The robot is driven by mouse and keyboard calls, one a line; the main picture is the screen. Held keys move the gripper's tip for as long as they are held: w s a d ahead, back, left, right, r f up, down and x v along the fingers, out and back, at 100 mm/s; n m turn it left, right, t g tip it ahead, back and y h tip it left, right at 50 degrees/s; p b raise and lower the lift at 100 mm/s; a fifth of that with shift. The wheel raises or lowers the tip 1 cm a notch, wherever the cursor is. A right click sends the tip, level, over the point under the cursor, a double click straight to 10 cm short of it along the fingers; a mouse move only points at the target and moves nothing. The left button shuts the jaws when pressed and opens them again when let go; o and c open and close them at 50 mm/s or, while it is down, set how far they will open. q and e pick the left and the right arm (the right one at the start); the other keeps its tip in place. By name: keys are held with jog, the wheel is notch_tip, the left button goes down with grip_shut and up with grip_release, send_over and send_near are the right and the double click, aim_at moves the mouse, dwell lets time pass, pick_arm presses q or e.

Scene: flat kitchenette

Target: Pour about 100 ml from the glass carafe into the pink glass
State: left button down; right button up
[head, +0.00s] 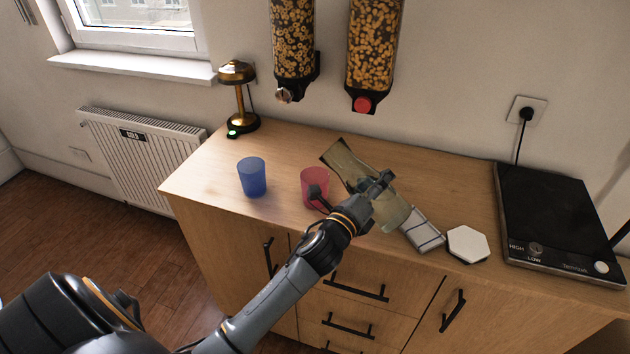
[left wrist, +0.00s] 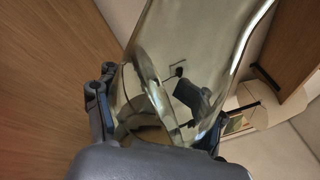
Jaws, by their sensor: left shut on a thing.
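The glass carafe (head: 346,160) is tilted, its mouth end up and to the left, above the counter by the pink glass. My left gripper (head: 372,197) is shut around the carafe's middle. In the left wrist view the carafe (left wrist: 205,50) fills the middle, with the left gripper's fingers (left wrist: 155,120) on both sides of it. The pink glass (head: 314,182) stands upright on the counter, left of the carafe and partly hidden by my gripper. I cannot tell the level in either. My right gripper is not in view.
A blue glass (head: 252,177) stands left of the pink one. A gold lamp (head: 238,95) is at the back left. Two cereal dispensers (head: 373,50) hang above. A white hexagonal coaster (head: 467,244), a grey-white block (head: 424,232) and a black hotplate (head: 560,222) are at the right.

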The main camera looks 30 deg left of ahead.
pick_arm(q)
jog(key=shift+d+r+n, duration=0.15)
jog(key=shift+r+n, duration=0.25)
jog(key=shift+d+r+n, duration=0.1)
jog(key=shift+r+n, duration=0.1)
jog(key=shift+n, duration=0.4)
jog(key=shift+f+b, duration=0.3)
jog(key=shift+b, duration=0.2)
jog(key=shift+f+n+y+b, duration=0.2)
jog(key=shift+n+y+b, duration=0.2)
jog(key=shift+n, duration=0.2)
jog(key=shift+d+f+n+b, duration=0.1)
jog(key=shift+f+n+b, duration=0.1)
jog(key=shift+n+b, duration=0.15)
jog(key=shift+r+p, duration=0.35)
jog(key=shift+a+r+n, duration=0.25)
jog(key=shift+n, duration=0.2)
jog(key=shift+p, duration=0.3)
jog(key=shift+a+r, duration=0.1)
jog(key=shift+r, duration=0.05)
